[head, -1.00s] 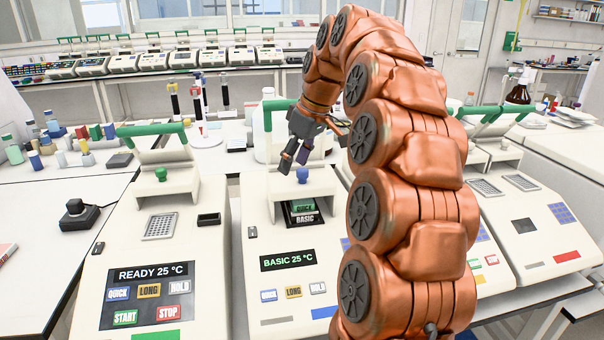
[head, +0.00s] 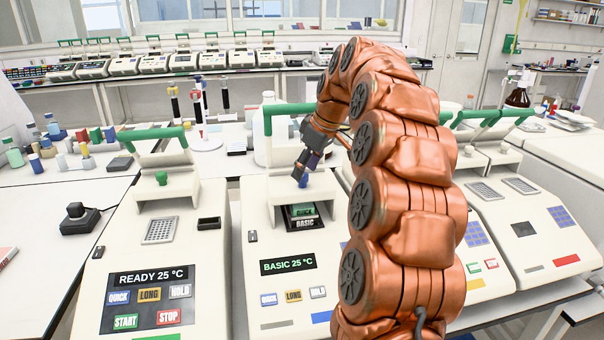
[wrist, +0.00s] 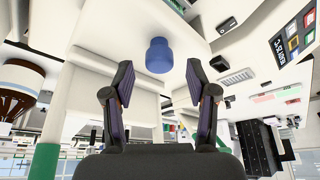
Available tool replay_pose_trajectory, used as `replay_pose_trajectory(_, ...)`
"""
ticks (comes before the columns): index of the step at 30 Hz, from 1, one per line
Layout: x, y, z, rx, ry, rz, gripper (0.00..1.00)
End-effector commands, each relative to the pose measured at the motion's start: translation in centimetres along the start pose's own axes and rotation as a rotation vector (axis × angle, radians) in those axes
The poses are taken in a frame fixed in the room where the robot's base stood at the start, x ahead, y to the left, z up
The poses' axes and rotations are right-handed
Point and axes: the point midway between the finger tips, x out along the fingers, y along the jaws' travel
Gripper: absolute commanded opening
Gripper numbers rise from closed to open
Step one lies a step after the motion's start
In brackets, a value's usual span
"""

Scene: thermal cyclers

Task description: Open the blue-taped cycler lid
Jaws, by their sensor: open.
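The middle cycler (head: 262,300) has a blue strip (head: 321,315) on its front edge and a display reading BASIC 25 °C. Its lid section, with a green handle (head: 279,108), stands at the back; I cannot tell the lid's exact angle. A blue knob (head: 303,182) sits on the lid's front and also shows in the wrist view (wrist: 159,55). My gripper (head: 305,168) is open and empty just above and behind the knob in the head view. In the wrist view, the knob appears between and beyond the fingertips (wrist: 159,75), with gaps on both sides.
A similar cycler (head: 110,270) with a green knob stands to the left, reading READY 25 °C. More cyclers (head: 520,225) stand to the right, partly behind my arm. A white bottle (head: 264,140) stands behind the middle cycler. Small bottles crowd the left bench.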

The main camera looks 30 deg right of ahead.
Motion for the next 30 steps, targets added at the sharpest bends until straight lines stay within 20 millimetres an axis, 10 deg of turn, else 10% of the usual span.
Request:
replay_pose_trajectory(21,2.9,0.0,0.0,0.000,0.002,0.002,0.56)
replay_pose_trajectory(30,2.9,0.0,0.0,0.000,0.002,0.002,0.25)
